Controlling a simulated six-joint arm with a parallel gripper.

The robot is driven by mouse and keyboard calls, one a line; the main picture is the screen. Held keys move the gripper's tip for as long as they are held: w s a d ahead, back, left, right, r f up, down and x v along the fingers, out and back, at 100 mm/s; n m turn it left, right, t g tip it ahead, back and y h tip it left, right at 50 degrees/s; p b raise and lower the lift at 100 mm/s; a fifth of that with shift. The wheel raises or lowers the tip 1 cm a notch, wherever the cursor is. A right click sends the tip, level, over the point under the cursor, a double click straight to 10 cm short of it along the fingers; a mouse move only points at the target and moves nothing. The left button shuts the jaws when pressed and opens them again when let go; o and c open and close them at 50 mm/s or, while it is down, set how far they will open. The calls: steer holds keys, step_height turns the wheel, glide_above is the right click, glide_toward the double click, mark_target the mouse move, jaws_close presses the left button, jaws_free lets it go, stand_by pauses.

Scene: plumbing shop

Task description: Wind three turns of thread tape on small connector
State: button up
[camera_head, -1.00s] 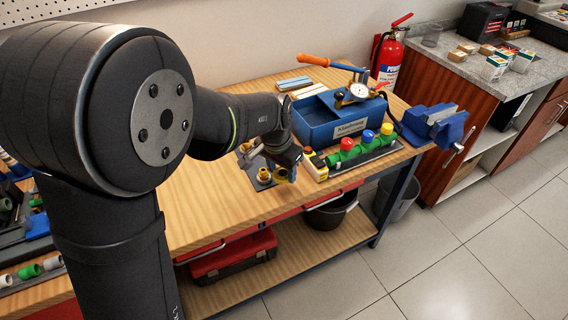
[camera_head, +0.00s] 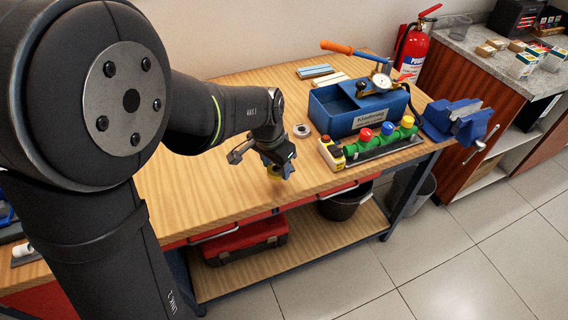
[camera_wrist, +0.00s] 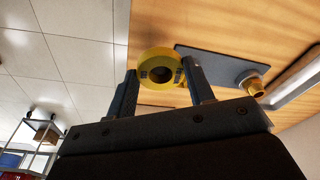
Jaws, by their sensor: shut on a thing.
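A yellow ring-shaped roll, which looks like the thread tape (camera_wrist: 143,61), sits between the two fingers of my gripper (camera_wrist: 160,72) in the wrist view, its round hole facing the camera. My gripper is shut on it. In the head view my gripper (camera_head: 277,168) is low over the front middle of the bench, with a bit of yellow (camera_head: 272,172) showing at it. In the wrist view a dark plate (camera_wrist: 221,64) lies on the wood beyond the right finger, with a brass-coloured fitting (camera_wrist: 254,87) at its edge. I cannot tell whether that is the small connector.
A blue box (camera_head: 335,112) stands on the wooden bench (camera_head: 205,205), behind a green manifold (camera_head: 366,146) with coloured caps. A blue vise (camera_head: 455,120) is at the right end. A small pale ring-like object (camera_head: 302,131) lies behind my gripper.

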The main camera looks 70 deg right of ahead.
steer(key=shift+w+a, duration=0.2)
steer(key=shift+w, duration=0.35)
steer(key=shift+w+d, duration=0.15)
steer(key=shift+w, duration=0.65)
steer(key=shift+w+d, duration=0.1)
steer(key=shift+w, duration=0.7)
steer(key=shift+r, duration=0.1)
step_height(320, 180, up, 7)
steer(key=a, duration=0.1)
steer(key=shift+w+a+r, duration=0.2)
steer(key=shift+w+a, duration=0.15)
steer(key=shift+a, duration=0.05)
